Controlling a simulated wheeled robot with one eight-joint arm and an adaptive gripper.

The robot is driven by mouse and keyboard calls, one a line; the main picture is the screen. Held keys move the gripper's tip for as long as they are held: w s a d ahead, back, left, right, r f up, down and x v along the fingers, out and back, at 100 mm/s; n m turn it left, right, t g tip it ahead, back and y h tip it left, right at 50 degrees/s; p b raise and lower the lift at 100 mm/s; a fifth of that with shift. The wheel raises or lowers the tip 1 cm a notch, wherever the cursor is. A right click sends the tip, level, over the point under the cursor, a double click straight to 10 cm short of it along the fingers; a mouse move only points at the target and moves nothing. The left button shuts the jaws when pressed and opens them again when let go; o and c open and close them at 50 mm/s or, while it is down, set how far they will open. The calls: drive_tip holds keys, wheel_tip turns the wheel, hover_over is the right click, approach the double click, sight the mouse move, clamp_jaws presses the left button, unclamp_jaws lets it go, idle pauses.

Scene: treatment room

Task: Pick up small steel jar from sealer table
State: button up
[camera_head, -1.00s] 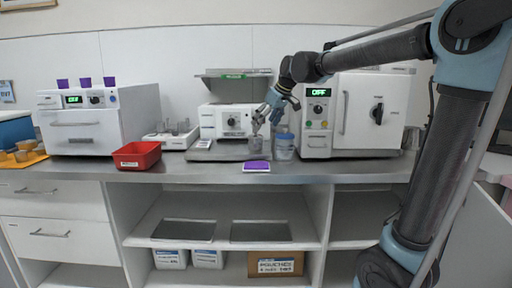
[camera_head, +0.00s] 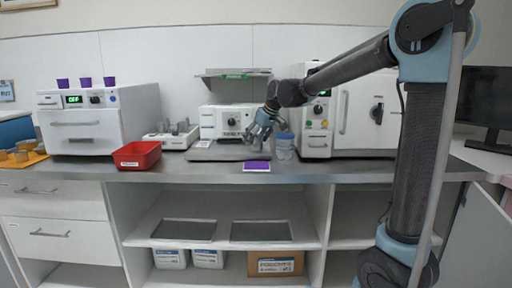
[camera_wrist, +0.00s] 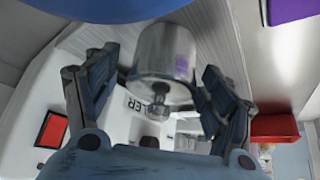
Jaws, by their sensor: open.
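The small steel jar (camera_wrist: 168,50) shows in the wrist view as a shiny cylinder with a knob on the side toward me. It stands between the two spread fingers of my gripper (camera_wrist: 160,65). A gap to the left finger is narrow, and the right finger is close to the jar; I cannot tell whether either touches. In the head view my gripper (camera_head: 258,138) points down over the sealer table (camera_head: 212,154), in front of the white sealer (camera_head: 230,117). The fingers mostly hide the jar there.
A clear container with a blue lid (camera_head: 284,147) stands close on the right of my gripper. A purple pad (camera_head: 256,166) lies in front, near the counter edge. A red bin (camera_head: 137,155) stands left. A white oven-like machine (camera_head: 365,118) stands right.

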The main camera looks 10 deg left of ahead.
drive_tip(key=c, duration=1.2)
drive_tip(key=shift+c, duration=0.2)
